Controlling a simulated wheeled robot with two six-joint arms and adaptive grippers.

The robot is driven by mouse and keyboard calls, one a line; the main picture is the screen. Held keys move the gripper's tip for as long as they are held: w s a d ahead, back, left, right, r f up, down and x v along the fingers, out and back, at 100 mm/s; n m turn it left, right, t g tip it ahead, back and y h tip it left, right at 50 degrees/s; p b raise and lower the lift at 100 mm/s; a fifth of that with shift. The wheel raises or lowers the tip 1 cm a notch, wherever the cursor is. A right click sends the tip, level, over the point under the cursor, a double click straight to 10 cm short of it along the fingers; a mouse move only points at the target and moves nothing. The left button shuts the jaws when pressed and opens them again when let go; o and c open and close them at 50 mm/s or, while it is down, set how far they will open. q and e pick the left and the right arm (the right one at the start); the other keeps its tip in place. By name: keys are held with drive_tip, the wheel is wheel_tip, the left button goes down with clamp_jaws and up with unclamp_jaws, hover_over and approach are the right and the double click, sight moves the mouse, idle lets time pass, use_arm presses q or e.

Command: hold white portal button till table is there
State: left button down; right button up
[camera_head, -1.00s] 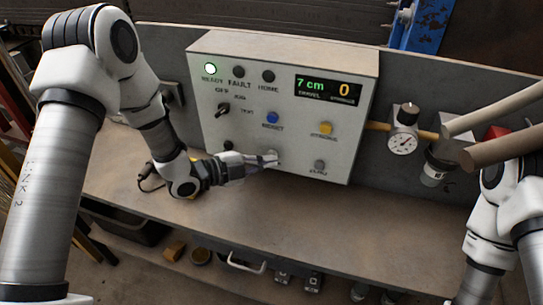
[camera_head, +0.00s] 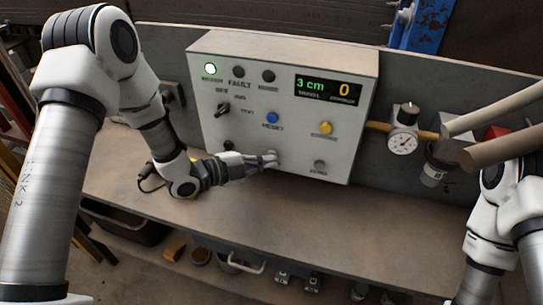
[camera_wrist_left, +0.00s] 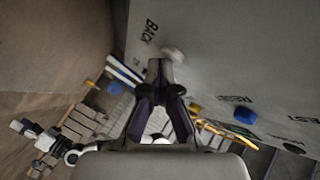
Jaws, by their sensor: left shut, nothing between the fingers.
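The control box (camera_head: 290,105) is a pale panel standing at the back of the bench. My left gripper (camera_head: 272,160) is shut and empty, with its fingertips at the lower middle of the panel, on or right in front of a white button (camera_wrist_left: 172,53). In the left wrist view, the button is by the label BACK, just beyond the shut fingertips (camera_wrist_left: 160,66). Whether it is pressed in cannot be seen. The display (camera_head: 328,90) reads "3 cm" and "0". My right gripper is out of view.
The panel also carries a blue button (camera_head: 272,118), a yellow button (camera_head: 325,128), a grey button (camera_head: 319,166) and a black selector (camera_head: 223,110). A pressure gauge (camera_head: 403,142) and pipes are to the right. The bench top (camera_head: 270,215) is clear in front.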

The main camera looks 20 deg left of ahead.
use_arm(q)
drive_tip(key=shift+s, duration=0.1)
idle(0.7)
drive_tip(key=shift+s, duration=0.75)
drive_tip(key=s, duration=0.5)
drive_tip(key=shift+a+b, duration=0.1)
drive_tip(key=shift+b, duration=0.2)
